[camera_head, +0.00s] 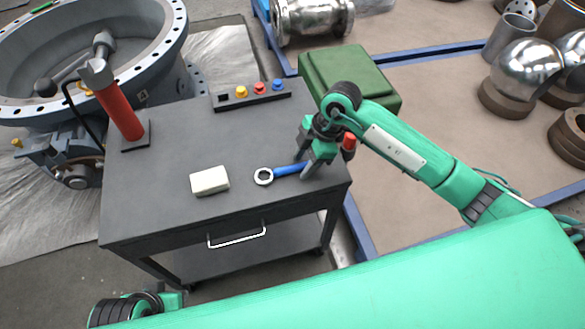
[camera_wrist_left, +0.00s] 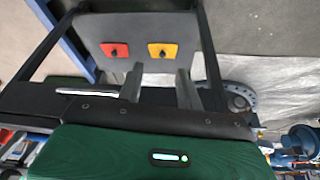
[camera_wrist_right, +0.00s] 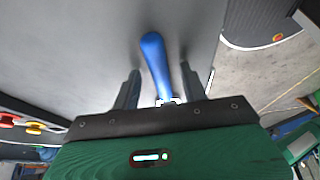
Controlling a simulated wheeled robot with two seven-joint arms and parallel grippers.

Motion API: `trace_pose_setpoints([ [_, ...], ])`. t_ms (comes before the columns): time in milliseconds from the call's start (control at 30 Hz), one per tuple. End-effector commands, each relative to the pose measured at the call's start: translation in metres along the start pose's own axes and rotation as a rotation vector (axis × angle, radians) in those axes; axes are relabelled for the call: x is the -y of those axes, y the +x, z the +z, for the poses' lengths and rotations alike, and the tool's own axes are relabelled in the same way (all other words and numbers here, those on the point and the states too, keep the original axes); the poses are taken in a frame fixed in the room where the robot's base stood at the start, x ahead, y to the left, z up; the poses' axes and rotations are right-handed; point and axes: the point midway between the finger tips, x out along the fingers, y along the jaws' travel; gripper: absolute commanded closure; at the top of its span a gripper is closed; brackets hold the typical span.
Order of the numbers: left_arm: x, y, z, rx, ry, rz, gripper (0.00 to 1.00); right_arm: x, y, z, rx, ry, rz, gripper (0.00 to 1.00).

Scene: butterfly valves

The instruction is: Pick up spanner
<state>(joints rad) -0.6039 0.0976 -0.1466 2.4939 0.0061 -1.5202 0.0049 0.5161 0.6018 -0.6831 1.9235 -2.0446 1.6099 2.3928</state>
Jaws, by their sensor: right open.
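The spanner (camera_head: 288,170) lies on the dark top of a cart (camera_head: 160,215), with a silver ring end and a blue handle. My right gripper (camera_head: 312,160) is over the handle end at the cart's right side and hides part of it. In the right wrist view the blue handle (camera_wrist_right: 154,62) runs between the two open fingers (camera_wrist_right: 160,85), with a gap on each side. Whether the fingers touch the cart top cannot be told. My left gripper (camera_wrist_left: 158,82) has its fingers apart and nothing between them. Only part of it shows at the lower left of the head view.
A white block (camera_head: 209,181) lies left of the spanner. A red-handled hammer (camera_head: 118,105) stands at the cart's left side. A strip of coloured knobs (camera_head: 252,94) is at the back edge. A green box (camera_head: 345,75) stands behind my right gripper.

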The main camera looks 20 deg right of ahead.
Motion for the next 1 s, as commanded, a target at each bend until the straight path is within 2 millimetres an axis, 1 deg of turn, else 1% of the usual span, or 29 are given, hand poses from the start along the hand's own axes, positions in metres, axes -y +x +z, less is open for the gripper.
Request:
trace_pose_setpoints([
  [67, 0.000, 0.001, 0.003, 0.007, 0.000, 0.001, 0.64, 0.000, -0.001, 0.000, 0.000, 0.000, 0.000, 0.56],
  [100, 0.000, 0.001, 0.004, 0.009, -0.001, 0.001, 0.64, 0.000, -0.001, 0.000, 0.000, 0.000, 0.000, 0.58],
  [167, 0.000, 0.002, 0.004, 0.012, -0.001, 0.001, 0.64, 0.000, -0.001, 0.000, 0.000, -0.001, 0.000, 0.70],
  [300, 0.000, 0.003, 0.004, 0.013, -0.001, 0.000, 0.64, 0.000, -0.001, 0.000, -0.001, -0.001, 0.000, 0.97],
  [333, 0.000, 0.003, 0.004, 0.013, -0.001, 0.000, 0.64, 0.000, -0.001, 0.000, -0.001, -0.001, 0.000, 1.00],
  [633, 0.001, 0.003, 0.001, 0.005, -0.001, -0.001, 0.64, 0.000, -0.002, -0.001, -0.001, -0.001, 0.001, 1.00],
  [767, 0.001, 0.002, -0.001, 0.002, -0.001, -0.001, 0.64, -0.001, -0.007, -0.003, -0.002, -0.002, 0.002, 1.00],
  [867, 0.001, 0.002, -0.002, 0.002, -0.001, -0.001, 0.64, -0.001, -0.015, -0.007, -0.003, -0.003, 0.003, 1.00],
  [967, 0.001, 0.005, -0.003, 0.004, -0.001, -0.001, 0.64, -0.001, -0.030, -0.013, -0.002, -0.003, 0.005, 1.00],
  [1000, 0.001, 0.008, -0.003, 0.007, -0.002, -0.001, 0.64, -0.001, -0.039, -0.016, -0.002, -0.003, 0.006, 1.00],
])
